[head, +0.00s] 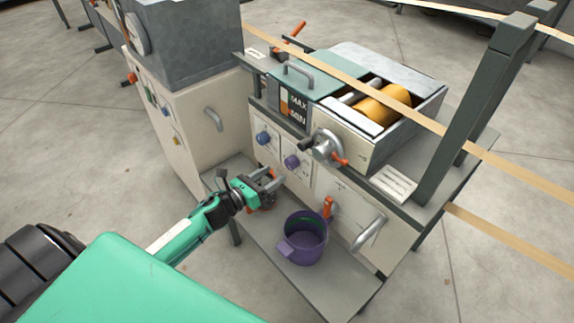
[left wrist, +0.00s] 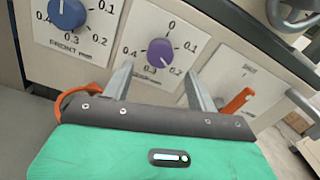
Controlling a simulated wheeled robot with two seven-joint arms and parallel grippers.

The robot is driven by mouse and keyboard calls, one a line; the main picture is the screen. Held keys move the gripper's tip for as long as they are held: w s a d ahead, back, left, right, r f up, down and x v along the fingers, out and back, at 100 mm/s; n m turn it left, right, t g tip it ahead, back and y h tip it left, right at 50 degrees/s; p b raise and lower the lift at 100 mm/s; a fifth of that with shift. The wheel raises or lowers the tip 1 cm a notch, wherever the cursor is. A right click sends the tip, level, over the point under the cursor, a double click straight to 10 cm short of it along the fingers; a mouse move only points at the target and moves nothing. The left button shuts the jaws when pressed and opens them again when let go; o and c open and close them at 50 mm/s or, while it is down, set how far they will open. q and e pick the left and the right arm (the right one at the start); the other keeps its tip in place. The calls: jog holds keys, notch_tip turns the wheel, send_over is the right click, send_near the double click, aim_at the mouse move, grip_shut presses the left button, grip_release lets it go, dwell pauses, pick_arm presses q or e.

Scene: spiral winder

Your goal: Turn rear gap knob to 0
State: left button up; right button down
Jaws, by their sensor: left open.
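The purple knob (head: 291,161), which I take as the rear gap knob, is on the cream front panel of the machine. In the left wrist view the purple knob (left wrist: 160,52) sits on a white dial plate marked 0 at the top, 0.1 and 0.2 on the right, 0.3 below and 0.4 on the left. Its caption is partly hidden and its setting is hard to read. My left gripper (head: 276,180) is open and empty, just in front of and below the knob, apart from it. Its fingers (left wrist: 157,82) stand either side of the dial's lower part.
A blue knob (head: 263,138) marked front is to the left. An orange lever (head: 328,207) and a grey bar handle (head: 369,233) are to the right. A handwheel (head: 327,145) juts out above. A purple bucket (head: 305,238) stands on the lower shelf (head: 335,285).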

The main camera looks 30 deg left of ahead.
aim_at(288, 165)
pick_arm(q)
jog(key=x, duration=0.5)
jog(key=shift+w+d, duration=0.15)
jog(key=shift+w, duration=0.25)
jog(key=shift+w+d, duration=0.25)
jog(key=shift+w, duration=0.2)
jog(key=shift+c, duration=0.5)
jog(key=c, duration=0.9)
